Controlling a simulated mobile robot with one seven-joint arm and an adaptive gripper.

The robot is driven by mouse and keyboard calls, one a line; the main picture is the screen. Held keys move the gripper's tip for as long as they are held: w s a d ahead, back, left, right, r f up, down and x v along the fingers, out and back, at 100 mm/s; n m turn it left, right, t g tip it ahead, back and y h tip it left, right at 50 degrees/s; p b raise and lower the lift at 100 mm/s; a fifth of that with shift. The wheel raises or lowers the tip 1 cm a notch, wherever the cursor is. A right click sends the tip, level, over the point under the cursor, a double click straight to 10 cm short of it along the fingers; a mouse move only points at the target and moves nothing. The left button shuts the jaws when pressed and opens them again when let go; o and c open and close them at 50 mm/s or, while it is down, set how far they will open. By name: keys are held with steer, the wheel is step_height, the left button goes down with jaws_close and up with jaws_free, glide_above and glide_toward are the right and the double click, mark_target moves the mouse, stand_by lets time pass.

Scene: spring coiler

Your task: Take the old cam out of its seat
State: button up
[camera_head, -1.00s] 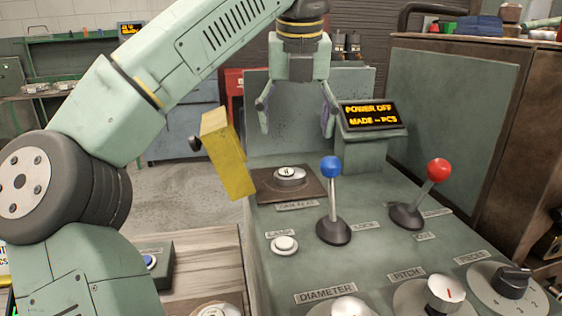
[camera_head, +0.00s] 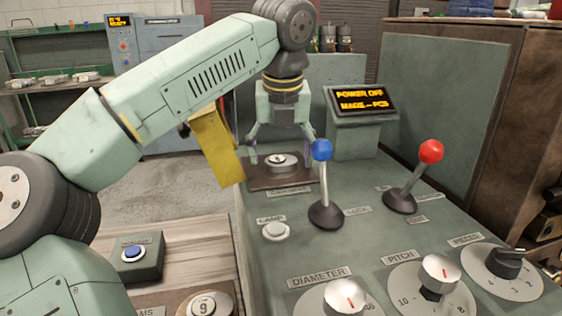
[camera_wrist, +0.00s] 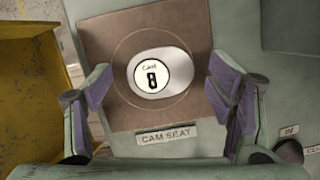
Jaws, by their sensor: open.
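The old cam (camera_head: 281,160) is a silver, rounded disc on the brown cam seat plate (camera_head: 258,179). My gripper (camera_head: 281,146) is open, pointing down above the cam. In the wrist view its purple-padded fingers (camera_wrist: 158,88) stand left and right of the cam, with clear gaps on both sides. The cam rests in the seat; whether the fingertips are down at its level I cannot tell.
The display (camera_head: 362,103) reads POWER OFF. Another cam marked 9 (camera_head: 206,304) lies at the lower left.

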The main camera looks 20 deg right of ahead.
steer(key=shift+c, duration=0.5)
steer(key=c, duration=1.3)
steer(key=shift+r, duration=0.1)
